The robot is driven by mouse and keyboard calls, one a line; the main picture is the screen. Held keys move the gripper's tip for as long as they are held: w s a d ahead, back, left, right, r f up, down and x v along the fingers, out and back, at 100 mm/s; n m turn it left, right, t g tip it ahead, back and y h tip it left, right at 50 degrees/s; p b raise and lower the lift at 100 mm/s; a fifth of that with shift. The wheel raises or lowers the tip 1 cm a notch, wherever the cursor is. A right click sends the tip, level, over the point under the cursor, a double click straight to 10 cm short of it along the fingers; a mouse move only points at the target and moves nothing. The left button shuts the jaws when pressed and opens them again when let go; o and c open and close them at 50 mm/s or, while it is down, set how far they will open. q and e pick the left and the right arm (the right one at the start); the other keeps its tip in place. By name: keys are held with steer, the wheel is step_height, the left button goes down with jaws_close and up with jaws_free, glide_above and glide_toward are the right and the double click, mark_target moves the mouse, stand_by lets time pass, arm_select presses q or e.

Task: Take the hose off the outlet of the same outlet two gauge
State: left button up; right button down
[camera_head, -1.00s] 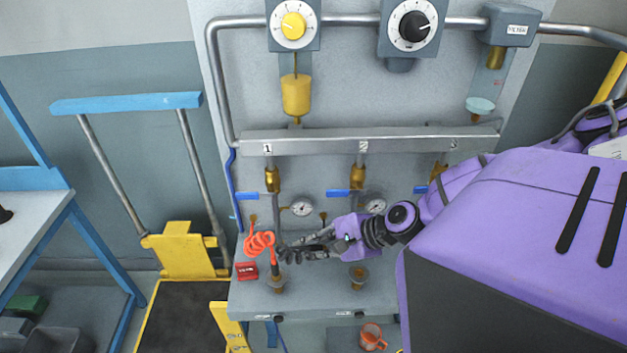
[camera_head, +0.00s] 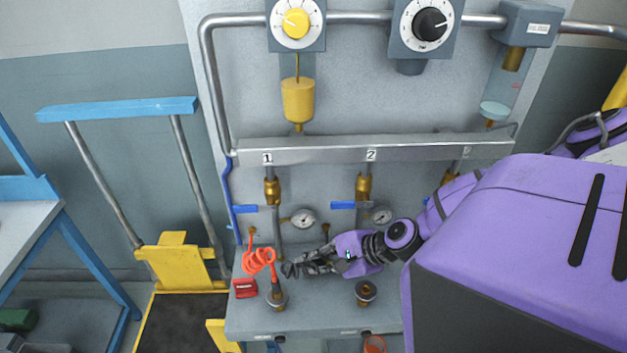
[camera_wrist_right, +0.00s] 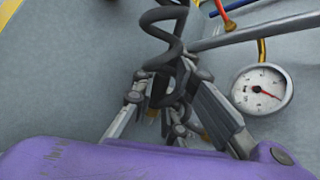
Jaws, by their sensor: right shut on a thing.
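My right gripper (camera_head: 290,269) reaches in from the right, low in front of the bench, between outlets one and two. In the right wrist view, a dark grey coiled hose (camera_wrist_right: 162,38) runs down between its fingers (camera_wrist_right: 170,105), which are shut on it. The hose's end is hidden in the clutter of fingers and coils. The outlet two brass fitting (camera_head: 363,187) hangs under label 2, with a gauge (camera_head: 381,216) at its lower right. A gauge with a red needle (camera_wrist_right: 262,88) shows in the wrist view; I cannot tell which. My left gripper is not in view.
An orange coiled hose (camera_head: 258,261) hangs just left of my fingers, by a round socket (camera_head: 276,299). Another socket (camera_head: 366,292) lies below outlet two. A red box (camera_head: 244,288) sits at left. Blue valve handles (camera_head: 342,205) stick out near the outlets.

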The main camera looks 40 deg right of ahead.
steer(key=shift+f, duration=0.5)
steer(key=c, duration=1.7)
jaws_free()
steer(key=shift+s+r, duration=0.1)
steer(key=shift+v, duration=5.9)
steer(key=shift+d, duration=0.15)
